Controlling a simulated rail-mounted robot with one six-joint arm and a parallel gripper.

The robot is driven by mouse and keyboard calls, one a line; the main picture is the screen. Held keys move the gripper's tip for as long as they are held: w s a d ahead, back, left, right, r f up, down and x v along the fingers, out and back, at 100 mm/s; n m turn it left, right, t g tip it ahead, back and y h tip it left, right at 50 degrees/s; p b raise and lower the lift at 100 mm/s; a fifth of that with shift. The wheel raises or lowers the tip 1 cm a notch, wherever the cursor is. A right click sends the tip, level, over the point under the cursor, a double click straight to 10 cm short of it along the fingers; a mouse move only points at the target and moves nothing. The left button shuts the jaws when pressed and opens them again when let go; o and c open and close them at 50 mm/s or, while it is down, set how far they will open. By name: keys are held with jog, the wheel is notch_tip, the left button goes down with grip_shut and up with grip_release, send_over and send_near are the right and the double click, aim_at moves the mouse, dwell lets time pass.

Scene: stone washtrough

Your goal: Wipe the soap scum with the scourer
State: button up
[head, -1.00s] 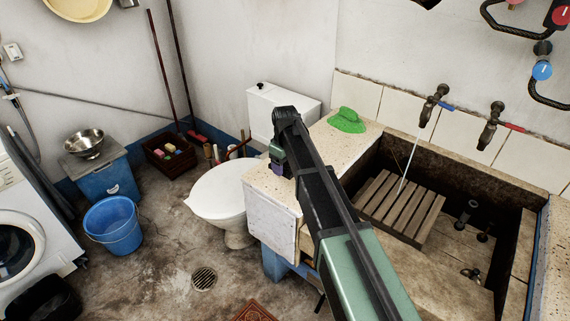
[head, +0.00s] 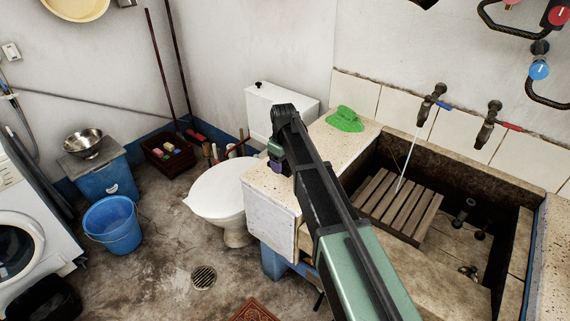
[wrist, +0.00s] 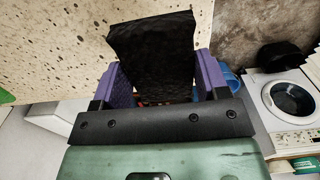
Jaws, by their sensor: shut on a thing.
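The scourer (wrist: 152,45) is a dark, nearly black rough pad in the wrist view. The purple fingers of my gripper (wrist: 165,82) are shut on it, one on each side. In the head view my gripper (head: 276,165) shows as a small purple part beside the toilet cistern, at the left edge of the speckled stone top (head: 330,150). My arm hides most of it, and the scourer cannot be made out there. The stone top fills the upper left of the wrist view, with scattered dark specks.
The toilet (head: 222,190) stands left of my gripper; a blue bucket (head: 112,225) is farther left.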

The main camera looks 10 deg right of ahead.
aim_at(284, 183)
jog(key=shift+f+b, duration=3.75)
jog(key=shift+f, duration=0.15)
jog(key=shift+w+d+r+p, duration=0.35)
jog(key=shift+w+d, duration=0.25)
jog(key=shift+w, duration=0.05)
jog(key=shift+w+d, duration=1.8)
jog(key=shift+d, duration=0.15)
jog(key=shift+w+d, duration=1.75)
jog(key=shift+d, duration=0.15)
jog(key=shift+s+a, duration=4)
jog(key=shift+a, duration=0.2)
jog(key=shift+s+a+r+p, duration=0.15)
jog(key=shift+a+r+p, duration=0.15)
jog(key=shift+r+p, duration=0.4)
notch_tip(284, 183, up, 6)
jog(key=p, duration=0.6)
